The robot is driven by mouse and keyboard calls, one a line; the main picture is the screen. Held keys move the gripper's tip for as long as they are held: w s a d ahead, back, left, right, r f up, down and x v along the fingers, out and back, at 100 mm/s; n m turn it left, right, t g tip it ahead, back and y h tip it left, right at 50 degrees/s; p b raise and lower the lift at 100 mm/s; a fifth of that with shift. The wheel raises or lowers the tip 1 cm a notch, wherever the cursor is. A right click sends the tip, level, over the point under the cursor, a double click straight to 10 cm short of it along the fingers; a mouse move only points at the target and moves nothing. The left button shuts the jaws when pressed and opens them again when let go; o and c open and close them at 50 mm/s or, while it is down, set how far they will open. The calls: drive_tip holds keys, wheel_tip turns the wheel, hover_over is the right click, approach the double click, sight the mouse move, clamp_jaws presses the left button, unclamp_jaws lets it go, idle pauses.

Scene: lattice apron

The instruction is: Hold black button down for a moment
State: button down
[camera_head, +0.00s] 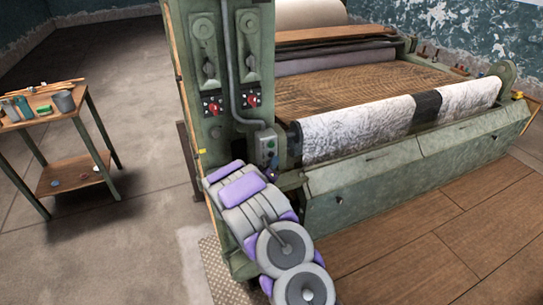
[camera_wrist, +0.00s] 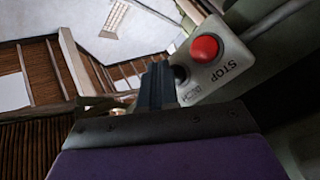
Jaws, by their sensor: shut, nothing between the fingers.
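The black button (camera_wrist: 181,73) is on a pale control box (camera_wrist: 222,68) in the wrist view, below a larger red button (camera_wrist: 204,48) marked STOP. A smaller label by the black button is hard to read. My gripper (camera_wrist: 157,72) is shut and empty, with its dark fingers just left of the black button and overlapping its edge. I cannot tell whether they touch it. In the head view, the control box (camera_head: 266,146) is on the green machine column, and my gripper (camera_head: 272,173) is close to its lower right side. The black button is not clear there.
The green machine (camera_head: 420,160) with a white fabric roll (camera_head: 355,130) lies right of the column. Red switches (camera_head: 252,100) sit above the control box. A small wooden table (camera_head: 40,112) with cups stands at left. The floor between is clear.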

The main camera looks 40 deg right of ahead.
drive_tip(key=shift+s, duration=0.2)
drive_tip(key=shift+s+a, duration=0.2)
drive_tip(key=shift+s, duration=0.6)
drive_tip(key=shift+s+a, duration=0.25)
drive_tip(key=shift+s, duration=0.6)
drive_tip(key=shift+s+a, duration=0.2)
drive_tip(key=shift+s, duration=0.6)
drive_tip(key=shift+w, duration=0.1)
